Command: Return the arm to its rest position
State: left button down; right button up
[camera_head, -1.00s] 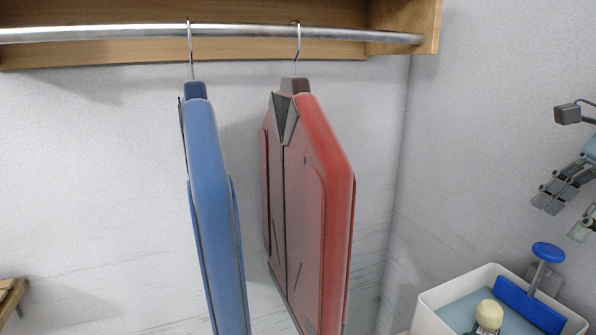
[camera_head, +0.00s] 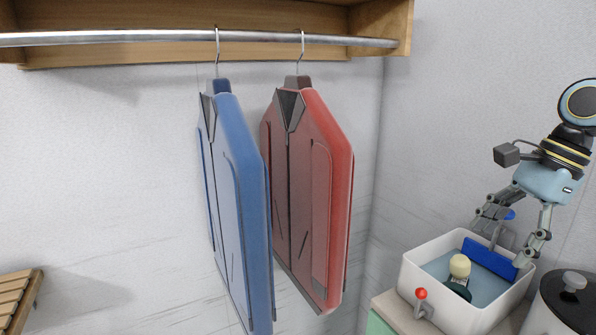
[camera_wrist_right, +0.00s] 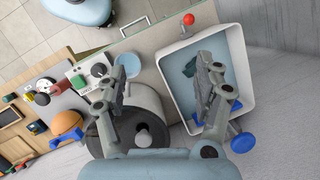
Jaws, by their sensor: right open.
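My right arm comes in from the right in the head view. Its gripper (camera_head: 503,238) is open, with the two fingers spread wide, and nothing shows between them. It appears in front of or above the far side of the white washtub basin (camera_head: 409,276); the exact height is hard to tell. In the right wrist view my open gripper (camera_wrist_right: 160,95) shows with one finger across the basin (camera_wrist_right: 243,62) and the other across a dark-lidded round bin (camera_wrist_right: 100,140). My left gripper is not in view.
A blue jacket (camera_head: 240,170) and a red jacket (camera_head: 325,170) hang from a metal rail (camera_head: 130,37). A red-knobbed lever (camera_head: 421,294) stands at the basin's front. A cluttered worktop with an orange ball-like object (camera_wrist_right: 68,122) shows in the wrist view. A wooden slatted surface (camera_head: 15,298) is at left.

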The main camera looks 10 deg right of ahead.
jog(key=s+a+f+n+h, duration=0.2)
jog(key=s+a+f+n, duration=0.8)
jog(key=a+f+n, duration=0.15)
jog(key=s+a+n+t+h, duration=0.2)
jog(key=s+a+n+h, duration=0.1)
jog(key=s+n, duration=0.7)
jog(key=s+d+f+m+g+b, duration=0.2)
jog(key=f+b, duration=1.1)
jog(key=f, duration=2.7)
pick_arm(q)
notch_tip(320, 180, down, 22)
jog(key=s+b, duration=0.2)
jog(key=b, duration=0.6)
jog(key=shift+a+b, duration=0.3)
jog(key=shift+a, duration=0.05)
pick_arm(e)
jog(key=s+d+f, duration=0.1)
jog(key=s+f, duration=1.8)
jog(key=f, duration=0.4)
jog(key=shift+d+f+y, duration=0.15)
jog(key=shift+d+y, duration=0.15)
jog(key=shift+d, duration=0.1)
